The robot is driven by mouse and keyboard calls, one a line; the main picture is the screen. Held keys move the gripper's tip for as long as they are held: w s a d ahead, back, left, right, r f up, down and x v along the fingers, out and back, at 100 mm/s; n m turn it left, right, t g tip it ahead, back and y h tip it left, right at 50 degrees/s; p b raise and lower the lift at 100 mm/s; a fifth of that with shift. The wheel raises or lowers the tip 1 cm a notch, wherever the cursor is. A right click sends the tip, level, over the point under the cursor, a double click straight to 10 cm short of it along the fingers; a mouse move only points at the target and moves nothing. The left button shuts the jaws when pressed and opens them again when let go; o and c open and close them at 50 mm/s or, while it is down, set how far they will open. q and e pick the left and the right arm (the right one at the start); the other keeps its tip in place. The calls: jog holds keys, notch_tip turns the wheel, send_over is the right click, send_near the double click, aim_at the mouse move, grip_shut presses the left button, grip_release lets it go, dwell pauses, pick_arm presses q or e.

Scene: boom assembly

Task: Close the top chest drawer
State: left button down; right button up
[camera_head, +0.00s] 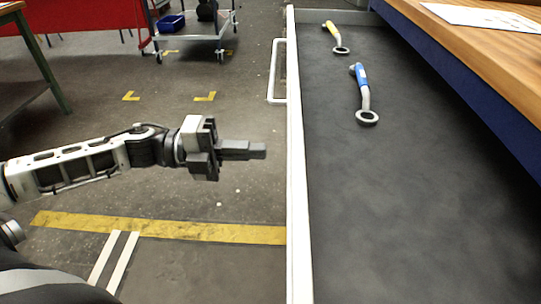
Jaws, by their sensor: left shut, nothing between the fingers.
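The top chest drawer (297,180) stands pulled out on the right side of the view, its dark inside facing up and its pale front edge running nearly top to bottom. A wrench with a yellow handle (330,27) and a wrench with a blue handle (361,80) lie in it. A white handle (273,70) shows on the drawer's outer left side. My left gripper (264,150) is shut and empty, to the left of the drawer front, its fingers pointing right with a small apparent gap. My right gripper is not in view.
The chest's wooden top (500,50) with a white sheet (485,16) lies at the upper right. A wheeled cart (190,36) with a blue bin (171,23) stands at the back. The floor left of the drawer is clear, with a yellow stripe (150,227).

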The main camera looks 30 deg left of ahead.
pick_arm(q)
jog(key=shift+x, duration=1.85)
